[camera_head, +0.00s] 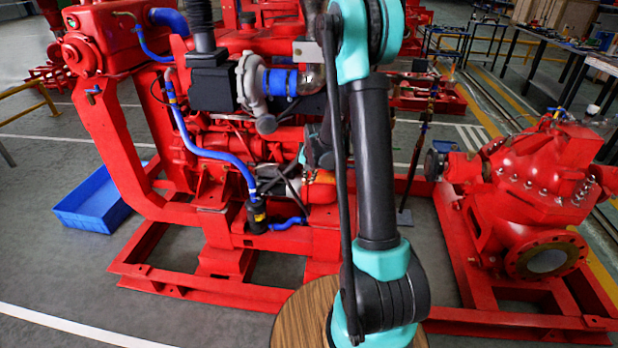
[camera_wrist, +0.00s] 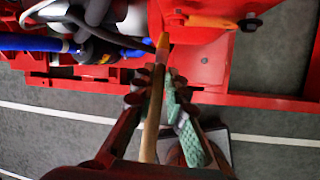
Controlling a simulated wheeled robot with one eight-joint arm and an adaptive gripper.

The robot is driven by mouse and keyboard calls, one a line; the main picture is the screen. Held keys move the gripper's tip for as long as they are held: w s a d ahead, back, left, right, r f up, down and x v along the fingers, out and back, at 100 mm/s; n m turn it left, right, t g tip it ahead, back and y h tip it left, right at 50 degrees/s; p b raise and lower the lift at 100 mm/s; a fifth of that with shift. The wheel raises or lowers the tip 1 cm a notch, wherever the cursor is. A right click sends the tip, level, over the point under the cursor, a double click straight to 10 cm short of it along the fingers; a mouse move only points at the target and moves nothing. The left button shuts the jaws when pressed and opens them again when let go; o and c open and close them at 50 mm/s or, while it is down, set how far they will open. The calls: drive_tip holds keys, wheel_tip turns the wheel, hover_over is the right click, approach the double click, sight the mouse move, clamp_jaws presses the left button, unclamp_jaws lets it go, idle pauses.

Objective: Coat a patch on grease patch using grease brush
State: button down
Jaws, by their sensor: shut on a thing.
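In the wrist view my gripper (camera_wrist: 156,84) is shut on the grease brush (camera_wrist: 153,115). The tip points up the picture, at the edge of a red machine part (camera_wrist: 200,62). I cannot tell whether it touches that part. No grease patch can be made out clearly.
An orange bar (camera_wrist: 210,22) with a dark end lies close to the brush tip. Blue hose (camera_head: 215,152) and a turbocharger-like housing (camera_head: 255,82) crowd the engine. A red pump (camera_head: 535,185) stands right, a blue bin (camera_head: 90,205) left. Grey floor is open in front.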

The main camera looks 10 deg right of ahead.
drive_tip(key=shift+w+d, duration=0.25)
drive_tip(key=shift+w, duration=0.55)
drive_tip(key=s+d, duration=0.3)
drive_tip(key=d, duration=0.7)
drive_tip(key=shift+s, duration=0.2)
idle(1.0)
drive_tip(key=shift+w+a, duration=0.55)
drive_tip(key=shift+a, duration=1.15)
drive_tip(key=shift+w+a, duration=0.6)
drive_tip(key=shift+a, duration=1.05)
drive_tip(key=shift+w+a, duration=0.55)
drive_tip(key=shift+a, duration=1.15)
drive_tip(key=shift+d+r, duration=0.1)
drive_tip(key=shift+r, duration=0.6)
drive_tip(key=s+d, duration=0.2)
drive_tip(key=d, duration=0.4)
drive_tip(key=shift+d, duration=0.25)
